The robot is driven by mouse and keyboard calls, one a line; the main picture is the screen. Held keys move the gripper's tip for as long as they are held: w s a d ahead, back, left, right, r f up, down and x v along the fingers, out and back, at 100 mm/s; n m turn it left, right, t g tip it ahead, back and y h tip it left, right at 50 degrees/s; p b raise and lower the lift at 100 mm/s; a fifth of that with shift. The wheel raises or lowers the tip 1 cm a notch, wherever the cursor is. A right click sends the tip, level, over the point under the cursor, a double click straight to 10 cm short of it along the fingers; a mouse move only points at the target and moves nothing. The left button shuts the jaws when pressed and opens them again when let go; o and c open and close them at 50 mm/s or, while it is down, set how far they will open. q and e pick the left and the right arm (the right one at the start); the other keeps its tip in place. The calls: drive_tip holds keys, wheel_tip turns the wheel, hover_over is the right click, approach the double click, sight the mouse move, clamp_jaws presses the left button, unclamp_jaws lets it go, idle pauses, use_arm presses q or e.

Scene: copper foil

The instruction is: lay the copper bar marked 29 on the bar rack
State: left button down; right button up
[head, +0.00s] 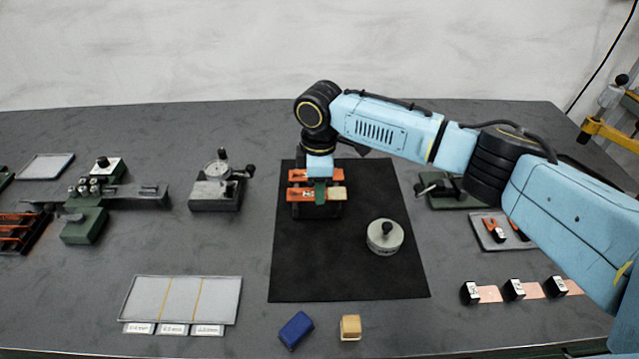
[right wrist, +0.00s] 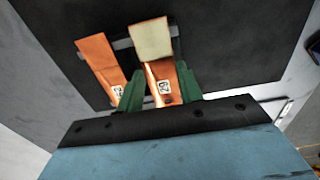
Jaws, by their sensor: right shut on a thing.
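My right gripper (head: 320,194) reaches down over the black mat, its green fingers shut on an orange copper bar (right wrist: 170,94). The bar's white label is too small to read surely. A cream piece (right wrist: 150,40) covers the bar's far end and also shows in the head view (head: 339,193). A second copper bar (right wrist: 97,60) lies beside it, apart from the fingers; it also shows in the head view (head: 299,175). Both bars are at a low dark stand (head: 309,211), mostly hidden; I cannot tell whether the held bar touches it. A dark rack (head: 38,236) with orange bars stands at the left edge.
On the mat (head: 345,280) a round grey weight (head: 384,238) stands right of the gripper. A blue block (head: 296,330) and a tan block (head: 351,327) lie in front. A divided tray (head: 150,297) is front left; a gauge stand (head: 216,190) is left of the mat.

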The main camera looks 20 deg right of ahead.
use_arm(q)
drive_tip(key=shift+r, duration=0.15)
use_arm(e)
drive_tip(key=shift+f, duration=0.2)
use_arm(q)
drive_tip(key=shift+d+r, duration=0.1)
drive_tip(key=shift+d, duration=0.25)
use_arm(e)
drive_tip(key=shift+f, duration=0.25)
drive_tip(key=o, duration=0.8)
use_arm(q)
drive_tip(key=shift+a+p, duration=0.1)
drive_tip(key=shift+p, duration=0.2)
use_arm(e)
drive_tip(key=shift+r+p, duration=0.5)
drive_tip(key=shift+p, duration=0.15)
drive_tip(key=shift+r+p, duration=0.65)
drive_tip(key=shift+p, duration=0.35)
use_arm(q)
drive_tip(key=shift+r+p, duration=0.55)
drive_tip(key=shift+r, duration=1.75)
use_arm(e)
drive_tip(key=shift+r, duration=0.4)
drive_tip(key=shift+o, duration=0.3)
